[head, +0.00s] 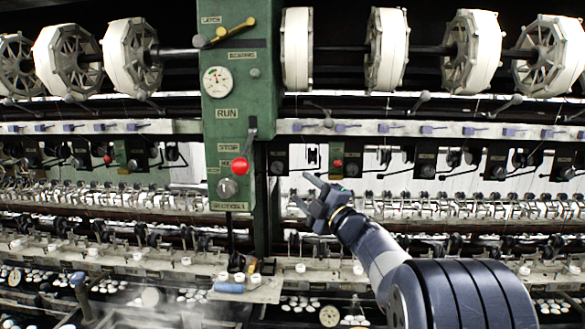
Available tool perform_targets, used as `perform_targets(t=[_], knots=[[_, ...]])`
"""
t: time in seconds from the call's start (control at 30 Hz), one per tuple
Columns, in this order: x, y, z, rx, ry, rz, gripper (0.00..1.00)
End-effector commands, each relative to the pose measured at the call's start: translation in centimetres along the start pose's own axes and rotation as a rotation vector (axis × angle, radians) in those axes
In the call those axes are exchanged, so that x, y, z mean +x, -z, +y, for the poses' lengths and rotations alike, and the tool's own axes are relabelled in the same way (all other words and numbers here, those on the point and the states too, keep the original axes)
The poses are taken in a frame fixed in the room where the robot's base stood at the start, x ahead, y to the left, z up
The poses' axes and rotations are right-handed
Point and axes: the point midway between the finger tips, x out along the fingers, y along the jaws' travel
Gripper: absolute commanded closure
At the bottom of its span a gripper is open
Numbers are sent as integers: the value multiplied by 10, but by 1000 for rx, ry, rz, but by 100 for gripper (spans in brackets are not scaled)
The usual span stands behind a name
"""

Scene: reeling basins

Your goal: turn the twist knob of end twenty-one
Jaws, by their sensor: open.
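A row of dark plates with small round knobs runs across the machine. One knob (277,168) is just right of the green column, and others are farther right, including a knob (428,170) and another knob (498,172). The plate labels are too small to read, so I cannot tell which one is end twenty-one. My gripper (299,187) is open and empty, its fingers pointing up and left. In the picture it is a little below and right of the knob beside the column. I see no contact with any knob, but depth is hard to judge.
The green column (239,60) carries a red ball lever (240,165) and a round knob (228,188). White reels (388,50) line the top. A small shelf (262,291) holds tools below. Steaming basins (150,318) lie at lower left. Rows of small metal fittings span the width.

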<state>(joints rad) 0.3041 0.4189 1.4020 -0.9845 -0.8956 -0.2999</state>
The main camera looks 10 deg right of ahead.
Motion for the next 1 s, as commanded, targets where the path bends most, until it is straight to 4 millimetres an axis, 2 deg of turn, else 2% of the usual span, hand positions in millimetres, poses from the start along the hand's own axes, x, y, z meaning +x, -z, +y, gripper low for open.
perform_targets(t=[0.3,0.5,0.7,0.97,1.0], knots=[[59,2,4,0,-1,1,49],[88,0,3,0,-1,-1,49],[100,0,1,0,-3,-1,49],[101,0,1,-1,-3,-2,49],[101,0,1,-1,-3,-2,52]])
